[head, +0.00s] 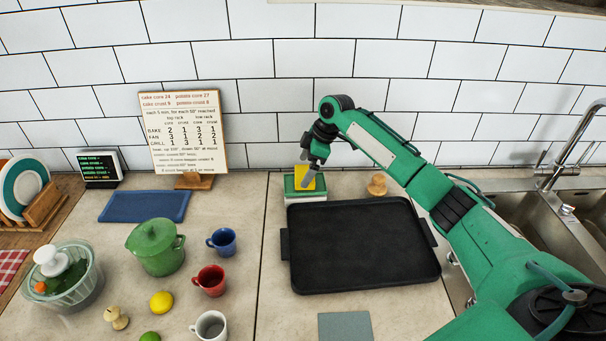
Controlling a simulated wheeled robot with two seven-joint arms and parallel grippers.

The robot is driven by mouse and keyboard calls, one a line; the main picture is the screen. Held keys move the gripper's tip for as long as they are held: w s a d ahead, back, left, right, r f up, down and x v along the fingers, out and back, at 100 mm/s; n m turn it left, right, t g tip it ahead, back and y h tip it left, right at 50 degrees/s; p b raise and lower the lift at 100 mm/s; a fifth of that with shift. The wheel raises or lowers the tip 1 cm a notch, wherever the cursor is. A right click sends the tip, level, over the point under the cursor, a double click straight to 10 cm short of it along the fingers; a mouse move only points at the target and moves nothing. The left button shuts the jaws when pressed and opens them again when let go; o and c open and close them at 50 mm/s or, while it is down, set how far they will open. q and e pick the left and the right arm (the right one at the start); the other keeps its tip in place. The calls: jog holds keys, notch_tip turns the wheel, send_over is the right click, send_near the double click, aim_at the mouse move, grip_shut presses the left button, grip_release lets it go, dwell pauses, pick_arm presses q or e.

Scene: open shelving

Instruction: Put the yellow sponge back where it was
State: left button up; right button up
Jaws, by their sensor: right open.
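The yellow sponge (304,182) is at the back of the counter, just behind the black tray. It rests on or just above a green-topped, pale-sided block or holder (290,195); I cannot tell whether it touches. My right gripper (310,174) is over the sponge, pointing down, and is open. Its fingers partly cover the sponge, and I cannot tell whether they touch it. My left gripper is not in view.
A large black tray (360,245) fills the counter in front. A small wooden knob-shaped item (377,184) stands right of the sponge. A recipe board (184,130), blue mat (145,206), green pot (155,247) and mugs are left. The sink (505,212) is right.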

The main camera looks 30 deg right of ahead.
jog(key=b+v, duration=0.1)
jog(key=v, duration=0.8)
jog(key=shift+r, duration=0.15)
